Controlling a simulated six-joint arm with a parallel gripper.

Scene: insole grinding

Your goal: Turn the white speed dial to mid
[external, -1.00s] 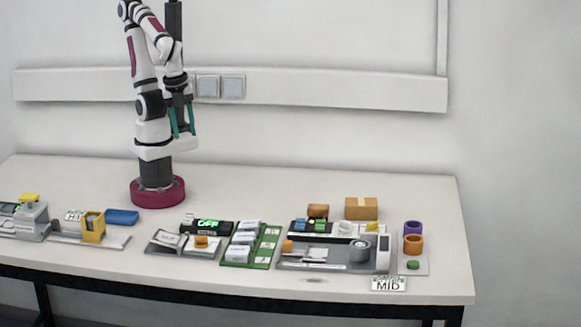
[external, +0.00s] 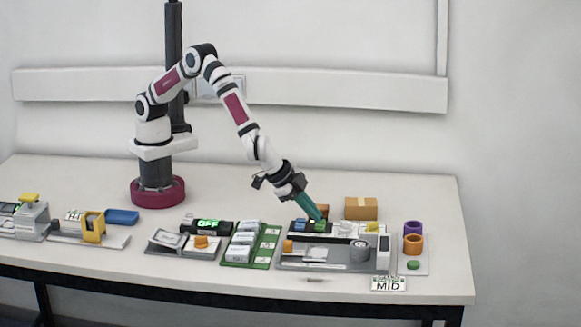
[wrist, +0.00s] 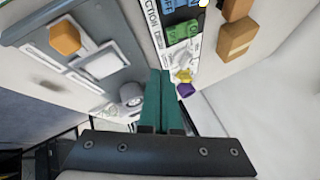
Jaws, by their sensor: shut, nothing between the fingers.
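A whitish round shape that looks like the white speed dial (external: 345,228) sits on the grinding station's panel in the external view, between the blue and green buttons and a yellow part. Its pointer setting is too small to read. My gripper (external: 321,216) is shut and empty, pointing down and right, with its teal fingertips over the green button, left of the dial. A MID sign (external: 388,284) stands at the table's front edge.
A blue button (wrist: 181,8), a green button (wrist: 183,29) and a yellow knob (wrist: 183,75) lie near my fingers. A grey cylinder (external: 360,250) stands in front of the panel.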

